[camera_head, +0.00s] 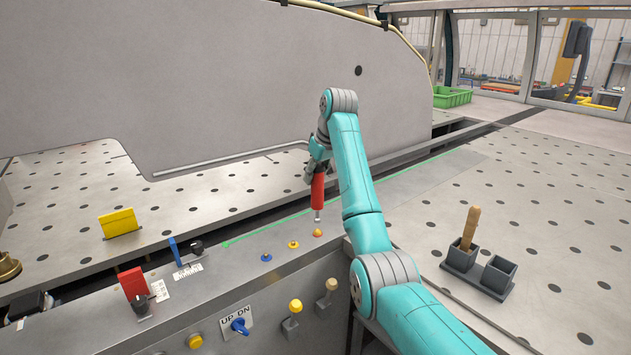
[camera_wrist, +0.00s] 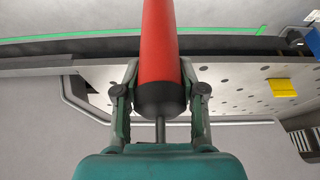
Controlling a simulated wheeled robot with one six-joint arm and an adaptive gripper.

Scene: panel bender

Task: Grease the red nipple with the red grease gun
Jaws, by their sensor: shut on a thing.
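The red grease gun (camera_head: 318,192) hangs nearly upright in my gripper (camera_head: 317,172), nozzle down. A small orange-red nipple (camera_head: 318,233), which looks like the red one, is on the machine's front ledge. The nozzle tip appears just above this nipple, with a small gap in the head view. In the wrist view, my gripper (camera_wrist: 160,80) is shut around the red body of the grease gun (camera_wrist: 158,40), near its black collar. The nozzle and nipple are out of sight in the wrist view.
A yellow nipple (camera_head: 293,244) and a blue nipple (camera_head: 266,257) sit to the left on the ledge. A dark two-cup holder (camera_head: 497,276) has a wooden handle (camera_head: 470,228) in one cup; the other is empty. A large grey panel (camera_head: 220,75) stands behind my gripper.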

